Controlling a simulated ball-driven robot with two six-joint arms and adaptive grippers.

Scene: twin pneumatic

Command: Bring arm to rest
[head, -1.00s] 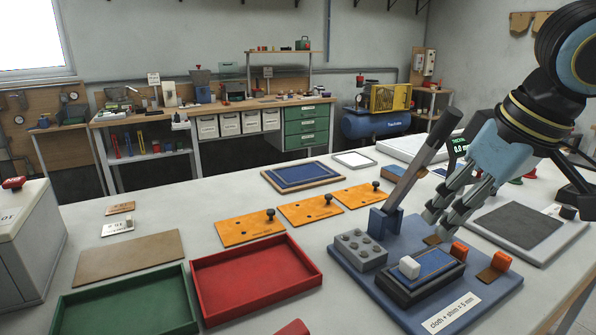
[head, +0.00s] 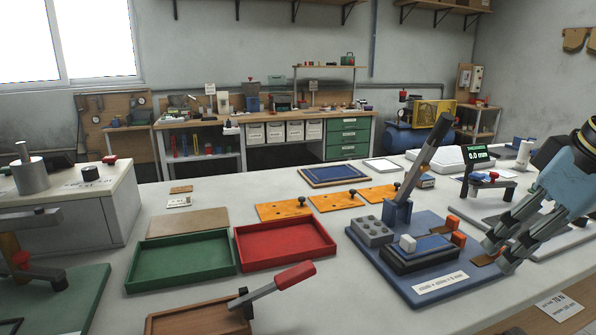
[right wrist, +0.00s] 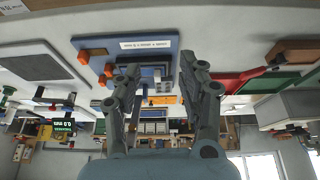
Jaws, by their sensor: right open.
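My right gripper (head: 500,250) is at the right in the head view, open and empty. It is beside the right edge of the blue fixture board (head: 365,248). In the right wrist view its two fingers (right wrist: 165,90) stand apart with nothing between them. On the board are a grey studded block (head: 373,232), a dark block with a blue top and a small white block (head: 408,243), and a tilted lever (head: 427,155). Orange blocks (head: 458,239) sit at the board's right side. My left gripper is not in view.
A green tray (head: 180,262) and a red tray (head: 285,246) lie left of the board. A wooden piece with a red-handled lever (head: 282,284) is at the front. Orange plates (head: 338,201) lie behind. A readout on a stand (head: 478,154) is at the right.

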